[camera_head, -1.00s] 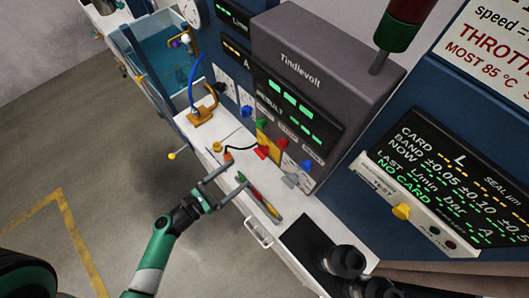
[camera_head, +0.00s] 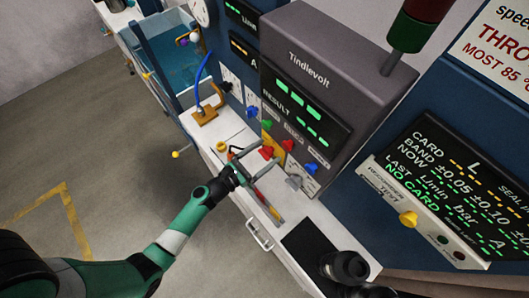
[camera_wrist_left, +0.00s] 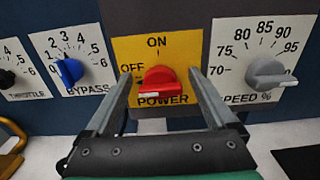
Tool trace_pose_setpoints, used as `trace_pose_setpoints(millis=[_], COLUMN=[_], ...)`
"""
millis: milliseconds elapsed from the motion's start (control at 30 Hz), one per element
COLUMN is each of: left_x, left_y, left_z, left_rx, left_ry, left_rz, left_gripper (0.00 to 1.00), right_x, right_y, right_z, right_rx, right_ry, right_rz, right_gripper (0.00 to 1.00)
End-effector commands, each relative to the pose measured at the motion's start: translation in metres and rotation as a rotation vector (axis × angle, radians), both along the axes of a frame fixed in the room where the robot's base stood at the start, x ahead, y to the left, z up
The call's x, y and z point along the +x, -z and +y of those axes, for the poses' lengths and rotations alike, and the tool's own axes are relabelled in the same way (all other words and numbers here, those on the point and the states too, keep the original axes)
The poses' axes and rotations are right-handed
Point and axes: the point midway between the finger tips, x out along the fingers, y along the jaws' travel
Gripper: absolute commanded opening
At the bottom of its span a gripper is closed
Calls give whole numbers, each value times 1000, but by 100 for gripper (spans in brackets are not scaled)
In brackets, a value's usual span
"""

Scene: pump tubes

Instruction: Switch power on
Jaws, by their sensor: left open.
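The red power knob (camera_wrist_left: 160,80) sits on a yellow plate (camera_wrist_left: 183,50) marked ON at the top, OFF at the left and POWER below. A pale mark shows on the knob's lower left; I cannot tell its exact setting. In the head view the red knob (camera_head: 267,152) shows at the foot of the grey Tindlevolt unit (camera_head: 300,28). My left gripper (camera_head: 269,150) is open in front of it. In the wrist view its fingers (camera_wrist_left: 159,75) stand to the left and right of the knob, which is not gripped. My right gripper is not in view.
The blue bypass knob (camera_wrist_left: 70,71) is left of the yellow plate and the grey speed knob (camera_wrist_left: 268,73) right of it. A white bench (camera_head: 205,132) runs below the panel, with pen-like items under my gripper. Dark round objects (camera_head: 350,266) stand at the bench's right end.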

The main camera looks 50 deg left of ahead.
Motion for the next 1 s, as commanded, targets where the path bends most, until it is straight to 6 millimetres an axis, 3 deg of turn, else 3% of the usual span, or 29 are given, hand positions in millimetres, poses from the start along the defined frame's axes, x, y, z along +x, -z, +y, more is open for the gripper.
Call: trace_pose_setpoints(millis=[167,633,1000], left_x=[0,0,-1], left_y=[0,0,1], left_z=[0,0,0], left_rx=[0,0,49], left_ry=[0,0,0], left_rz=[0,0,-2], left_gripper=[90,7,4], right_x=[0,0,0], right_y=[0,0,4], right_z=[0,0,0], right_rx=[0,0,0], right_ry=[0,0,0], right_rz=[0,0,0], right_gripper=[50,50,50])
